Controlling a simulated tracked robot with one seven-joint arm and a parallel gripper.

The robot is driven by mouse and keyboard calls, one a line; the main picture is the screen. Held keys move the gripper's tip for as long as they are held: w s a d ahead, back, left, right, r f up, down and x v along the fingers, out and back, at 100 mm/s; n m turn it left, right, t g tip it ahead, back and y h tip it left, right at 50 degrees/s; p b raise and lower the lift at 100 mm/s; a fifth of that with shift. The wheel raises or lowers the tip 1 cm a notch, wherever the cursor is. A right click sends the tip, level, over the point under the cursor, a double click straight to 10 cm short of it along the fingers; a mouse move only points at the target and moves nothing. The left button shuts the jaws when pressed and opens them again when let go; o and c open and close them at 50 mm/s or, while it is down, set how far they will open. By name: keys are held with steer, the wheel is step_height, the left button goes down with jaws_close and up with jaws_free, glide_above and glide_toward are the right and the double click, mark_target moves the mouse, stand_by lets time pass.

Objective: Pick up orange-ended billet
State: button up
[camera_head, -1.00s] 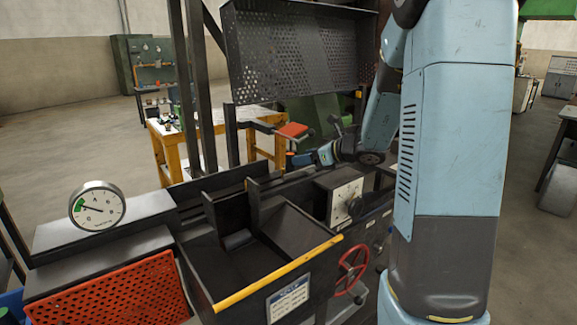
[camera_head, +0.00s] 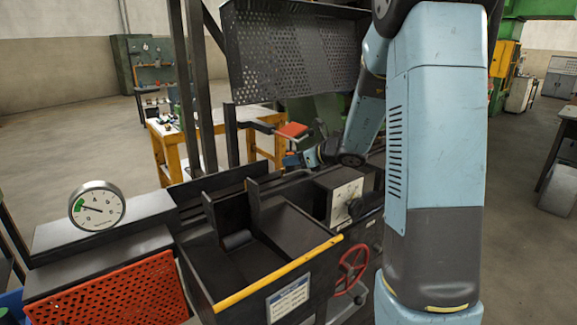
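No billet with a clearly orange end shows in the head camera view.
The trough has a yellow front bar (camera_head: 278,274) and upright dark plates at its back. A round gauge (camera_head: 97,206) stands at left above an orange perforated panel (camera_head: 130,295). A red handwheel (camera_head: 352,265) is at right. A perforated hood (camera_head: 295,55) hangs above.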

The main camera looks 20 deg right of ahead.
jaws_close()
steer(key=shift+r, duration=0.15)
